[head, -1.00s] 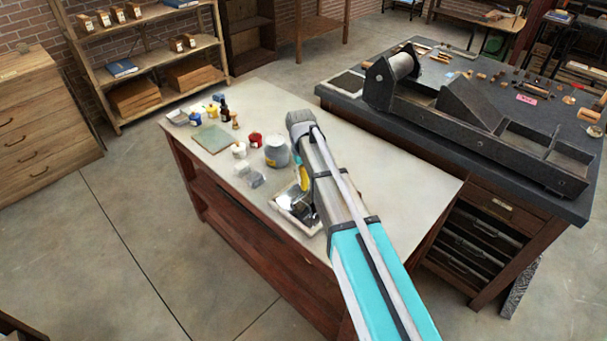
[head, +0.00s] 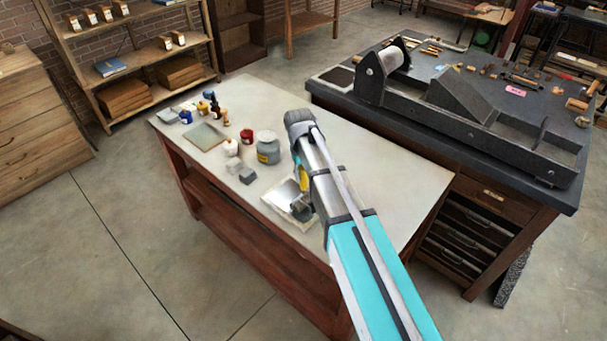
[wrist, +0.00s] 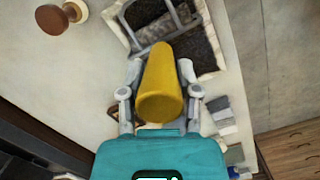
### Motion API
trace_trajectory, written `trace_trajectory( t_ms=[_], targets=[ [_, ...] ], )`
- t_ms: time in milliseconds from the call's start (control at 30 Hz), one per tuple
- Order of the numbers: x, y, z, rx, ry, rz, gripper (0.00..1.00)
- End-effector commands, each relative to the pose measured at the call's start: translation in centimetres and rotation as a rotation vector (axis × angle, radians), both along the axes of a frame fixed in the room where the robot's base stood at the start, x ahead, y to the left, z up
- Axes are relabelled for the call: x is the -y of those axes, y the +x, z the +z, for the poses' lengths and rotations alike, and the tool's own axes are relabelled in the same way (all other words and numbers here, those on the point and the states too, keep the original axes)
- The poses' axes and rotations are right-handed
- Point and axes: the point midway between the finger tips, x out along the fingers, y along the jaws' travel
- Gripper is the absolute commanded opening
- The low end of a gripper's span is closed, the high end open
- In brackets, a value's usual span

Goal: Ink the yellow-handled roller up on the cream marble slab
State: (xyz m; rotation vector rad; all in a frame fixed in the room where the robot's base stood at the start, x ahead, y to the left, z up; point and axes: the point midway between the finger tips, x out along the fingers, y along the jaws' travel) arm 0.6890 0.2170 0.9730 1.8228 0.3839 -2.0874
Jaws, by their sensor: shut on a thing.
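The yellow-handled roller is in my gripper (wrist: 161,72), whose fingers are closed around its yellow handle (wrist: 160,88) in the wrist view. The roller's grey metal frame and drum (wrist: 152,32) lie over the cream marble slab (wrist: 204,55), which carries a dark, grainy ink layer within a pale rim. I cannot tell whether the drum touches it. In the head view the slab (head: 272,199) sits near the bench's front edge. My arm hides part of the slab, and only a bit of the yellow handle (head: 304,178) shows beside it.
Grey blocks (head: 247,176), a large grey jar (head: 268,148), small ink jars and a glass plate (head: 205,136) stand left of the slab on the pale bench. A brown wooden knob (wrist: 60,18) is near the slab in the wrist view. The bench's right side looks clear.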

Motion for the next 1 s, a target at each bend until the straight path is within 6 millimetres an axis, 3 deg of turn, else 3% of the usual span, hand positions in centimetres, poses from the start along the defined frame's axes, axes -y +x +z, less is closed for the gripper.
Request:
trace_trajectory(
  t_ms=[600,1000],
  targets=[
    [2.3,-1.9,0.1,0.0,0.001,0.0,0.01],
    [2.5,-2.0,0.1,0.0,0.001,0.0,0.01]
  ],
)
